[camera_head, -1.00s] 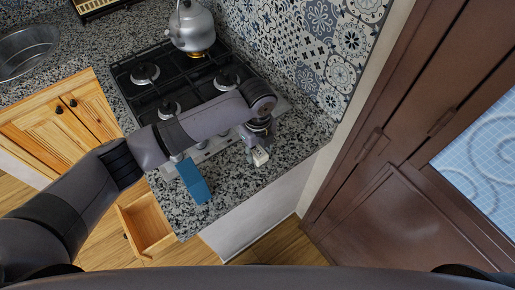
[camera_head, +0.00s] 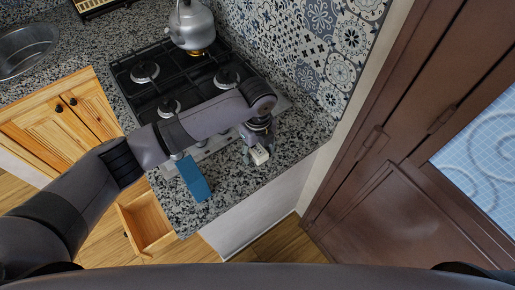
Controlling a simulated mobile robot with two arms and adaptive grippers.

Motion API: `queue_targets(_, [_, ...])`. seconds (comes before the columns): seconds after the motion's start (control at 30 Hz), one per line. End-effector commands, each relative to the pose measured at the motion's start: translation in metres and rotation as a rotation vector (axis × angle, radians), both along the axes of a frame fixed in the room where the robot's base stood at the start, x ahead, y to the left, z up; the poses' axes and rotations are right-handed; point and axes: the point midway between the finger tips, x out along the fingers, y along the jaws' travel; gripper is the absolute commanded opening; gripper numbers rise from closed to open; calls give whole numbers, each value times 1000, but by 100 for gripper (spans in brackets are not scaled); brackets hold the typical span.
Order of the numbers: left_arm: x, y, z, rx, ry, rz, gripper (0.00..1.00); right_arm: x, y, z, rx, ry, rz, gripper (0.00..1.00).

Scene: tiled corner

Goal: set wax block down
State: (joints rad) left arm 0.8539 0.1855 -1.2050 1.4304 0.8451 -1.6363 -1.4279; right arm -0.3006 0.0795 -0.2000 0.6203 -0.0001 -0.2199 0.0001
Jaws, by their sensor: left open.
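A small off-white block, which looks like the wax block (camera_head: 260,156), is at the right part of the speckled granite counter (camera_head: 226,206). My left gripper (camera_head: 256,148) is right above it, pointing down and open. The fingers are small and partly hidden by my own wrist, so I cannot tell whether they touch the block. The block appears to rest on the counter. My right gripper is not in the view.
A gas stove (camera_head: 165,85) with a metal kettle (camera_head: 191,26) is behind. An open wooden drawer (camera_head: 146,222) juts out below. A brown door (camera_head: 400,215) is at the right.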

Motion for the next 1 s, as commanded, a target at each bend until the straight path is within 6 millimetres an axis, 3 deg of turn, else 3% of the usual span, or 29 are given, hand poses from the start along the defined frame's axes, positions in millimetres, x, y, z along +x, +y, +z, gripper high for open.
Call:
queue_targets(0.17, [1, -1, 16, -3, -3, 0, 54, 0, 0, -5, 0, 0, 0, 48])
queue_targets(0.6, [1, -1, 104, -2, -4, -1, 54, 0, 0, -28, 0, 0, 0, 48])
queue_targets(0.8, [0, -1, 121, -2, -1, 1, 54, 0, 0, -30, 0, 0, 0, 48])
queue_targets(1.0, [0, -1, 123, -1, 1, 1, 54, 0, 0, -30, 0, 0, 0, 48])
